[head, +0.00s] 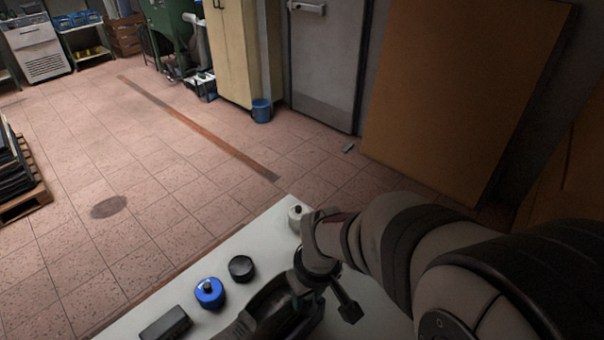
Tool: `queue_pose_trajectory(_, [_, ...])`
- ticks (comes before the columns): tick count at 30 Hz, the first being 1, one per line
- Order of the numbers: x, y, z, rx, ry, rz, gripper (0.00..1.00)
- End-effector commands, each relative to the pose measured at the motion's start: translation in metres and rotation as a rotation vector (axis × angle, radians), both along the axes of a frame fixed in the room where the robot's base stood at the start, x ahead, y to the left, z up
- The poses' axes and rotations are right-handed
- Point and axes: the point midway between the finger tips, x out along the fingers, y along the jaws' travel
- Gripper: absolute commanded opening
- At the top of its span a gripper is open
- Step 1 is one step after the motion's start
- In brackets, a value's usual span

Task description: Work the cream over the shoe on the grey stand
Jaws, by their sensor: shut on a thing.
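A black shoe (285,308) stands on the white table at the bottom of the view, partly cut off by the lower edge. The grey stand under it cannot be clearly made out. No cream can be made out on the shoe.
A black round tin or lid (241,268) lies beside the blue tin. A black block (166,325) lies at the table's front left. A small white pot with a dark top (296,213) stands at the far corner. The white table (262,232) is bare between them.

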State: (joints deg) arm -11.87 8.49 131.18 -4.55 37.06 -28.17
Motion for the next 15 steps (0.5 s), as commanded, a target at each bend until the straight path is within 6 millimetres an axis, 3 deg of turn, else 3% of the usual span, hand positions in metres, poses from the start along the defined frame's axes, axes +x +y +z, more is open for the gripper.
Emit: queue_pose_trajectory(15, [0.0055, 0.0062, 0.0001, 0.0, -0.001, 0.001, 0.0])
